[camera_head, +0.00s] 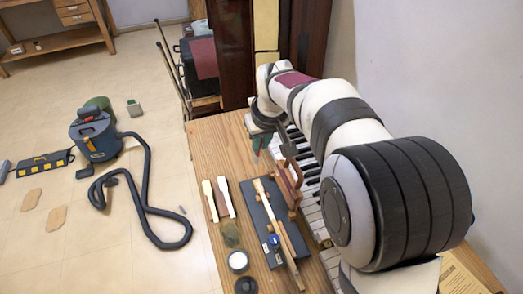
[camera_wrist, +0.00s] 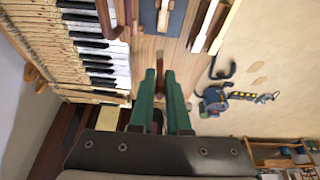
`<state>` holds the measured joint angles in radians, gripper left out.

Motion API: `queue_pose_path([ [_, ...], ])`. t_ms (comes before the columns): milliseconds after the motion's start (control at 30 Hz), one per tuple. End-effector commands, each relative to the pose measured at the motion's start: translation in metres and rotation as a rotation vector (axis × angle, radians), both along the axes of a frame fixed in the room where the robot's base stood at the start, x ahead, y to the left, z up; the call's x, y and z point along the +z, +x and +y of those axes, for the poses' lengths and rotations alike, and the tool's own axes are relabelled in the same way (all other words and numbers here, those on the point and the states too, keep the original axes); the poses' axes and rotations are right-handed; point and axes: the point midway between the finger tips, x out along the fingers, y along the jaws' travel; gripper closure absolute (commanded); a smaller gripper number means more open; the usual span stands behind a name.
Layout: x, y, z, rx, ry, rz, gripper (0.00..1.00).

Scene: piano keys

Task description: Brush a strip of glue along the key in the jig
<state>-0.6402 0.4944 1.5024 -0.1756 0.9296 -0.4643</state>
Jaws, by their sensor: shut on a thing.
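The key (camera_head: 270,203), pale-headed with a long wooden shank, lies in the jig, a dark board (camera_head: 257,214) on the bench. In the wrist view the jig (camera_wrist: 178,18) shows at the top, with the key (camera_wrist: 163,17) on it. My gripper (camera_head: 262,141) is beyond the jig, beside the piano keys. In the wrist view my gripper's green fingers (camera_wrist: 165,85) are shut on a slim brown handle (camera_wrist: 165,80), which seems to be the brush. Its bristles cannot be made out. It is apart from the key.
Two loose keys (camera_head: 217,198) lie left of the jig. A pot with white contents (camera_head: 238,261) and a dark round thing (camera_head: 246,285) stand near the bench's front. A wooden rack (camera_head: 289,182) stands between jig and piano keys (camera_head: 307,165). A vacuum cleaner (camera_head: 95,137) is on the floor.

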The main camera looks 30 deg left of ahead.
Motion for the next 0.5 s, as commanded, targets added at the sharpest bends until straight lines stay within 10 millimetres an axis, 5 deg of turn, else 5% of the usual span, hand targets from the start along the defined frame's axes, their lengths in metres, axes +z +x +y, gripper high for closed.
queue_pose_path([
  [500, -0.0069, 0.0, 0.0, 0.001, -0.001, 0.0, 1.0],
])
